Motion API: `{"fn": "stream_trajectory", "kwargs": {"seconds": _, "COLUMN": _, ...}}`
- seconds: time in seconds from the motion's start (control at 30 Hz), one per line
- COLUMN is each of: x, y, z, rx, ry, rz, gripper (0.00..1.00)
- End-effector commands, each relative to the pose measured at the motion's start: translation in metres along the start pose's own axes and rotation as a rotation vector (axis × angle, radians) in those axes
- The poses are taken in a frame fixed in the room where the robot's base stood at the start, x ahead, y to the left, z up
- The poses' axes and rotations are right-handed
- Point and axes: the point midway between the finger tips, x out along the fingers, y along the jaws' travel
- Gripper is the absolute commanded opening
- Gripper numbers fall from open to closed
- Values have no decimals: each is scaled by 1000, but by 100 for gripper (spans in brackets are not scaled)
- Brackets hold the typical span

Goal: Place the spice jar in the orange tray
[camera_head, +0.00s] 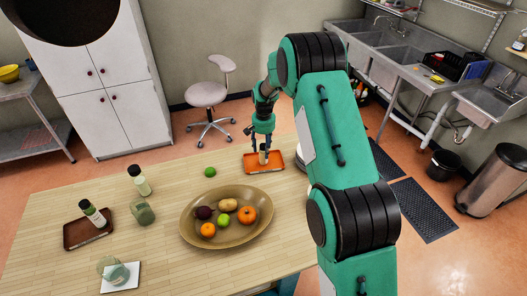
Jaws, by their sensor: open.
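The orange tray (252,167) lies near the far edge of the wooden table, right of centre. A small tan object (263,157), apparently the spice jar, stands on the tray; its details are too small to read. My gripper (261,148) points down over the tray with its fingers open around the upper part of this object. I cannot tell whether either finger touches it.
A brown bowl of fruit (187,229) sits mid-table, with a green lime (210,172) behind it. To the left are a dark-capped bottle (142,186), a green jug (143,213), a brown tray (72,238) with another bottle, and a glass (113,270) on a white square.

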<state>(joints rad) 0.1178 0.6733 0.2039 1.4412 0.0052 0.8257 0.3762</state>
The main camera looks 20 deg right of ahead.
Motion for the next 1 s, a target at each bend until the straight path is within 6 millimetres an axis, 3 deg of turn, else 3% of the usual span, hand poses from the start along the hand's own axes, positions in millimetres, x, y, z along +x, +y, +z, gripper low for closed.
{"fn": "stream_trajectory", "kwargs": {"seconds": 0.6, "x": -93, "y": 0, "z": -1, "rx": 0, "ry": 2, "rz": -1, "gripper": 50}}
{"fn": "stream_trajectory", "kwargs": {"seconds": 1.0, "x": -105, "y": 0, "z": 0, "rx": 0, "ry": 0, "rz": 0, "gripper": 50}}
